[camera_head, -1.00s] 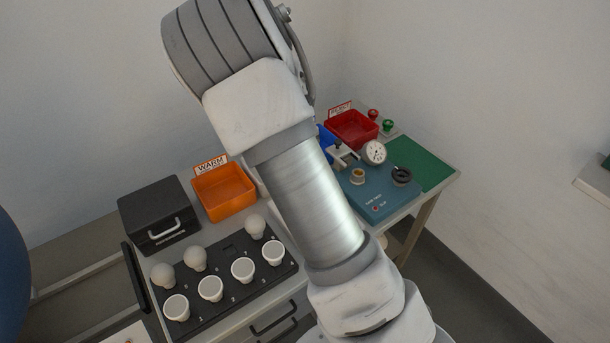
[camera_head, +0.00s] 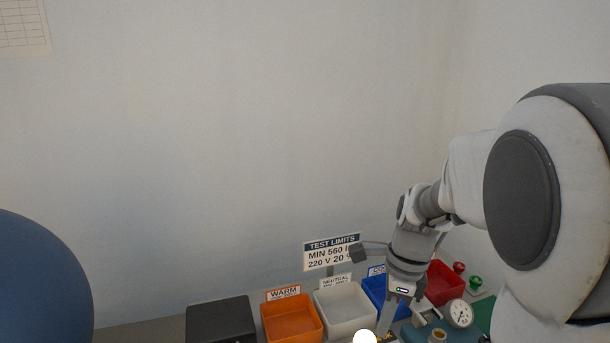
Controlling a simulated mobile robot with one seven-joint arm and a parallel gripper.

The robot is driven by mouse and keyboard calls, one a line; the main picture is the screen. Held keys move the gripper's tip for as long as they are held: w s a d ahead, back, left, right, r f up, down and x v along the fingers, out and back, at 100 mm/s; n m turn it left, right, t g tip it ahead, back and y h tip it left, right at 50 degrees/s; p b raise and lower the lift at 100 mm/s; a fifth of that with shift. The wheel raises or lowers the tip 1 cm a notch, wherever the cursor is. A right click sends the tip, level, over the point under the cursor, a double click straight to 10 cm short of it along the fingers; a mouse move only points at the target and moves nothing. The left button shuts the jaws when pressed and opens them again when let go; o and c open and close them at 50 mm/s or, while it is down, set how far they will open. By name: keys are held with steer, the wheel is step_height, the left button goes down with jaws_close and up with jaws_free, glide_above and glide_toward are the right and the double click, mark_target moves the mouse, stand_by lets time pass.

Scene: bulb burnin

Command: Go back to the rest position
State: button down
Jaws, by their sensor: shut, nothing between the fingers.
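My gripper (camera_head: 386,318) points down at the lower middle of the view, in front of the grey and blue trays. Its fingers are shut with nothing between them, and their tips are near the bottom edge. My arm comes in from the right and bends down to it. A bright white round bulb (camera_head: 364,337) shows at the bottom edge, just left of the fingertips; most of it is cut off. Whether the fingers touch it cannot be told.
A black box (camera_head: 221,318), the orange WARM tray (camera_head: 291,319), grey NEUTRAL tray (camera_head: 343,308), blue tray (camera_head: 376,290) and red tray (camera_head: 445,283) stand in a row. A dial gauge (camera_head: 460,314) and red and green knobs are at right. A TEST LIMITS sign (camera_head: 331,253) stands behind.

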steer(key=s+r+n+t, duration=0.3)
steer(key=s+r+n, duration=0.2)
steer(key=n, duration=0.5)
steer(key=s+r+n+t+h, duration=0.1)
steer(key=s+r+n, duration=0.4)
steer(key=s+n, duration=0.5)
steer(key=shift+a+n+t+h, duration=0.25)
steer(key=shift+n+t, duration=0.25)
steer(key=shift+t, duration=0.4)
